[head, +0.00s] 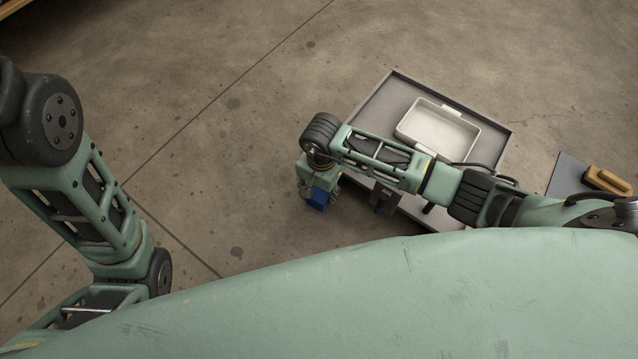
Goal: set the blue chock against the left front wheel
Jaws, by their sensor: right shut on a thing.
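The blue chock (319,198) shows as a small blue block at the lower end of my right gripper (316,190). The right gripper points down beside the left edge of a grey cart and is shut on the chock. My right arm reaches in from the right across the cart and hides part of it. My left arm is at the left of the view, but its gripper is not seen. No chassis and no wheel to chock shows in this view.
The grey cart (393,88) bears a white tray (440,130) that looks empty. A tan-handled tool (605,181) lies on a grey mat (566,176) at the right. A brown edge shows at the top left. The concrete floor (220,120) left of the cart is clear.

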